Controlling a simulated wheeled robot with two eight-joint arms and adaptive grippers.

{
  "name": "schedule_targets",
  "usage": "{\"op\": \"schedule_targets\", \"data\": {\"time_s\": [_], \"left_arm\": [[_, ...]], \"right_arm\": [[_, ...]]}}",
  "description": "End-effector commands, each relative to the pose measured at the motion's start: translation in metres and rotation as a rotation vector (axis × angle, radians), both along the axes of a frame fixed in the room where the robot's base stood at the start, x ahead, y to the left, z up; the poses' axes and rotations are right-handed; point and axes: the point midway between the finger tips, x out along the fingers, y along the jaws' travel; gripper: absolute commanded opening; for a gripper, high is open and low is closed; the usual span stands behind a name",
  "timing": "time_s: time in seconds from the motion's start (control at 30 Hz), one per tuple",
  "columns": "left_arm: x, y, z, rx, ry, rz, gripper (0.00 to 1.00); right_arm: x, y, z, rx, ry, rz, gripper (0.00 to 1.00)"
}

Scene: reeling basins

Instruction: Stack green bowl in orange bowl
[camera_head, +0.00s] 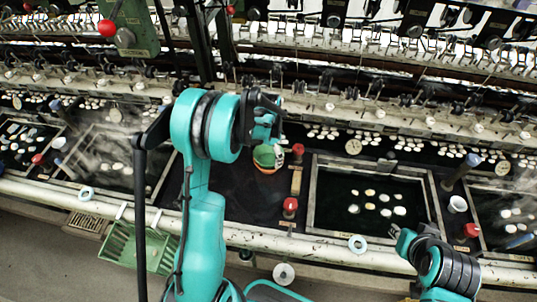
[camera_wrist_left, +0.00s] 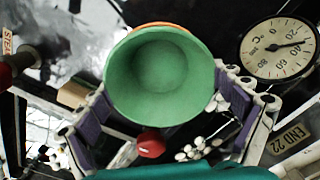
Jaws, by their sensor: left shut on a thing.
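The green bowl (camera_head: 264,156) is in the middle of the head view, below my left gripper (camera_head: 277,143). In the left wrist view the green bowl (camera_wrist_left: 160,75) faces the camera, between the purple-padded fingers of my left gripper (camera_wrist_left: 165,108), which is shut on it. The orange bowl (camera_head: 267,171) shows as a thin strip under the green bowl; its rim (camera_wrist_left: 160,25) also shows behind the green one in the wrist view. Most of it is hidden, so I cannot tell whether the bowls touch. My right gripper (camera_head: 403,241) is at the lower right, away from both bowls; its opening is unclear.
A dark basin (camera_head: 330,225) with several pale cocoons lies right of the bowls. Red-topped knobs (camera_head: 290,204) stand near its edge. A round gauge (camera_wrist_left: 278,47) is beside the bowls in the wrist view. A green crate (camera_head: 135,247) hangs at the lower left.

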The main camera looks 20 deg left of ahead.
Motion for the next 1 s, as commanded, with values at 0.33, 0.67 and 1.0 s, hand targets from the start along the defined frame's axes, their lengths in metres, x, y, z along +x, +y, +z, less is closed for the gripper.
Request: {"op": "schedule_targets", "data": {"time_s": [0.33, 0.67, 1.0], "left_arm": [[0.0, 0.0, -0.01, 0.0, 0.0, 0.0, 0.65], [0.0, 0.0, -0.012, 0.0, 0.0, 0.0, 1.0], [0.0, 0.0, -0.007, 0.0, 0.0, 0.0, 1.0]], "right_arm": [[0.0, 0.0, -0.009, 0.0, 0.0, 0.0, 0.26], [0.0, 0.0, -0.011, 0.0, 0.0, 0.0, 0.26], [0.0, 0.0, -0.007, 0.0, 0.0, 0.0, 0.26]]}}
